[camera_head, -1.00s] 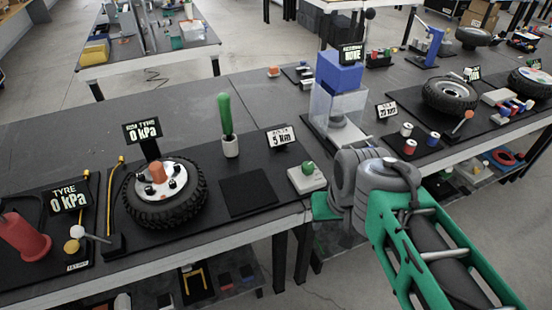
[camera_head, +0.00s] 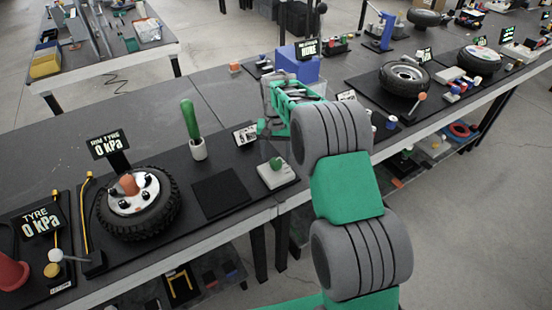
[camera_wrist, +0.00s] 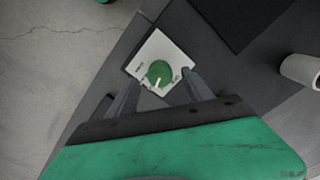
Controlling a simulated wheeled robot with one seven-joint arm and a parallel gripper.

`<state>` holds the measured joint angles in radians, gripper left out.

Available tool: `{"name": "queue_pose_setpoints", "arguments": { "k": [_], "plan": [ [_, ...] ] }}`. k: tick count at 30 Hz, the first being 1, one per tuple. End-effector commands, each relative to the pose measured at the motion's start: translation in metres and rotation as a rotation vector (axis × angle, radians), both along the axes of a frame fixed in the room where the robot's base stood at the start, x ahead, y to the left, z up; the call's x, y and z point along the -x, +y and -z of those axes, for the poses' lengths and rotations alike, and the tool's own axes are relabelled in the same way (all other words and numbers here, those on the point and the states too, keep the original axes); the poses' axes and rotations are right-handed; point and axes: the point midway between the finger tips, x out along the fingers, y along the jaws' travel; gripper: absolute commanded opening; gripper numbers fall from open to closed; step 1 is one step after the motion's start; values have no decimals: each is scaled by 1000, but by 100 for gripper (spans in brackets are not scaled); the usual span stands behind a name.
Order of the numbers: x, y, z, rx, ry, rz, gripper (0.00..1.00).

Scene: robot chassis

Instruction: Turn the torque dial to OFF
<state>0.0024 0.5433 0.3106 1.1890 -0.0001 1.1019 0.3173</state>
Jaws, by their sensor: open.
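The torque dial is a round green knob (camera_wrist: 160,73) on a white square box (camera_wrist: 154,49) near the bench's front edge. The knob and box also show in the head view, where the green knob (camera_head: 276,163) sits right of a black mat. A white pointer mark on the knob faces the lower side of the wrist picture. Small labels stand on either side of the knob, too small to read surely. My gripper (camera_wrist: 159,84) is open, its two dark fingers apart on either side of the dial in the picture. Contact cannot be told. In the head view my arm reaches above and behind the dial.
A "5 Nm" sign (camera_head: 246,134) and a white cup (camera_head: 198,149) with a green-handled tool stand behind the dial. A black mat (camera_head: 220,195) lies left of it. A tyre (camera_head: 140,205) is further left, and a blue-topped clear box (camera_head: 295,66) stands behind my arm.

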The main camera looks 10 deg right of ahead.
Motion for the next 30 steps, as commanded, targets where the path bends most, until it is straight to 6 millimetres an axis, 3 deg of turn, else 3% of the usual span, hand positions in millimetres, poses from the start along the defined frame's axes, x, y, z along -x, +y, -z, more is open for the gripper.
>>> {"name": "queue_pose_setpoints", "arguments": {
  "k": [6, 14, 30],
  "plan": [
    [0, -1, 28, 0, -2, 0, 59],
    [0, 0, 32, 0, -3, 0, 59],
    [0, 0, 32, 0, -3, -1, 16]
  ]
}}
